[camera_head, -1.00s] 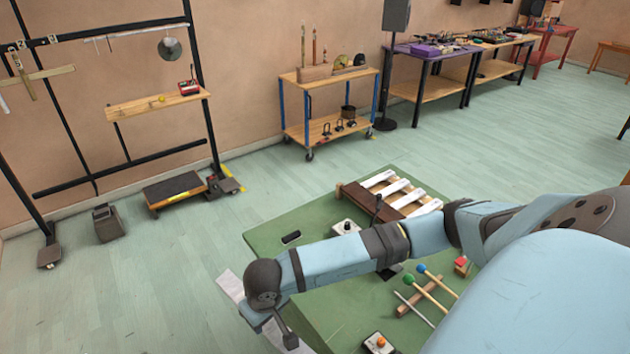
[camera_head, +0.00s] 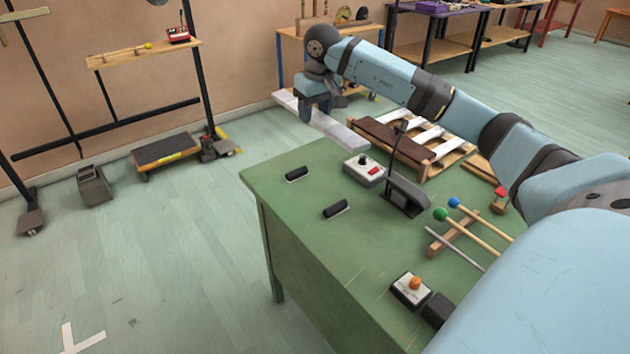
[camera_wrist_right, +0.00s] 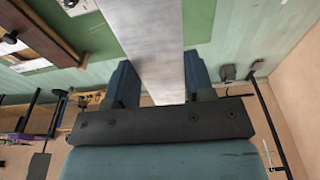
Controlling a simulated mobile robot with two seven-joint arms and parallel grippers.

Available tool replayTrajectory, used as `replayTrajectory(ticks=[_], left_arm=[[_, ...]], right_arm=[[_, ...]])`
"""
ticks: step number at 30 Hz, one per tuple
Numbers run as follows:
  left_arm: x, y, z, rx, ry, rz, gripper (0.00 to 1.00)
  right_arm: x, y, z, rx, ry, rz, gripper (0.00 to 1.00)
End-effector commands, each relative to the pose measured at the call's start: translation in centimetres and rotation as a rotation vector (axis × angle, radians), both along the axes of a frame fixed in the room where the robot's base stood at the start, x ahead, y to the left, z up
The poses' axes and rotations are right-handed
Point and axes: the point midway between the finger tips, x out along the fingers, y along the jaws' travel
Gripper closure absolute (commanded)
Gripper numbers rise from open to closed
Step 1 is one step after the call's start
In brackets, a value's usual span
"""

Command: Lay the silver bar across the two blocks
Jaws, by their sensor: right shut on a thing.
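The silver bar (camera_head: 335,128) is long, flat and pale. My right gripper (camera_head: 314,103) is shut on it and holds it beyond the far edge of the green table. In the right wrist view the bar (camera_wrist_right: 150,40) runs up between the two fingers of the right gripper (camera_wrist_right: 160,84). The two blocks are small and black: one block (camera_head: 297,173) lies near the table's left edge, the other block (camera_head: 336,209) nearer to me. Both are bare and apart from the bar. My left gripper is not in view.
The table's left front is clear.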

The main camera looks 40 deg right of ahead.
Motion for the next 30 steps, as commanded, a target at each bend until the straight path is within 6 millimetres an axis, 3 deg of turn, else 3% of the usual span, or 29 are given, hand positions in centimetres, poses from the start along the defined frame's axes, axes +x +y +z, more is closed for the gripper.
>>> replayTrajectory(ticks=[4, 18, 30], left_arm=[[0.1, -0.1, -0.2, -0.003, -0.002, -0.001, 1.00], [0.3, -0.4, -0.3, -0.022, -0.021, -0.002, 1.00], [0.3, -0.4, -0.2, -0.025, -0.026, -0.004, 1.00]], right_arm=[[-0.1, -0.2, -2.1, -0.001, 0.003, 0.001, 0.97], [-0.1, -0.2, -13.4, 0.000, 0.003, 0.000, 0.97], [-0.1, -0.2, -16.9, -0.001, 0.002, 0.000, 0.97]])
